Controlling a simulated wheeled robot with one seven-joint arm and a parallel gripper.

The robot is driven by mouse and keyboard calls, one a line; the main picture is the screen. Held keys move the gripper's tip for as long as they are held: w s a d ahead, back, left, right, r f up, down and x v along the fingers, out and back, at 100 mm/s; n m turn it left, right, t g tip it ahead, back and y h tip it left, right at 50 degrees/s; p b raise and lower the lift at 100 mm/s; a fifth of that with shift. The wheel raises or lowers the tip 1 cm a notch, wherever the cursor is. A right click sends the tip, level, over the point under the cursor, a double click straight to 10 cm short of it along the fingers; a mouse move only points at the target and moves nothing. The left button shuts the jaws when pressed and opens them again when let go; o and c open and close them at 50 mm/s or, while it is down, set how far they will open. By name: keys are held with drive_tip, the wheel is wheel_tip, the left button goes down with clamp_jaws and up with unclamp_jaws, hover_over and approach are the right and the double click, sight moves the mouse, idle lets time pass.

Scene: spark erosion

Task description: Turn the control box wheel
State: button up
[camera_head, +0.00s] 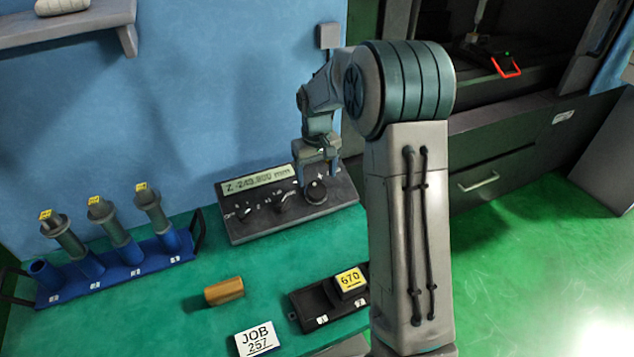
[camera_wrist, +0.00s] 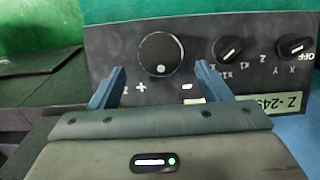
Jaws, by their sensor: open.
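The control box (camera_head: 247,221) is a dark panel on the green bench against the blue wall, with a lit readout (camera_head: 258,182) showing a Z value in mm. Its wheel (camera_head: 316,191) is the large round black knob at the right end, with a pale dot near its rim. In the wrist view the wheel (camera_wrist: 160,55) lies just beyond my fingertips, between their lines. My gripper (camera_wrist: 158,80) is open, its two blue fingers apart with nothing between them. In the head view my gripper (camera_head: 319,174) is right at the wheel; whether a finger touches it I cannot tell.
Two smaller selector knobs (camera_wrist: 228,48) (camera_wrist: 295,46) sit beside the wheel. A blue rack (camera_head: 122,262) with several cylinders stands left. A brass block (camera_head: 224,291), a JOB 257 card (camera_head: 257,339) and a black tray (camera_head: 311,308) with a 670 block (camera_head: 350,281) lie in front.

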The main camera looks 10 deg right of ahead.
sight(316, 188)
drive_tip(key=shift+f, duration=2.25)
drive_tip(key=shift+c, duration=0.3)
drive_tip(key=c, duration=0.9)
drive_tip(key=shift+a, duration=0.1)
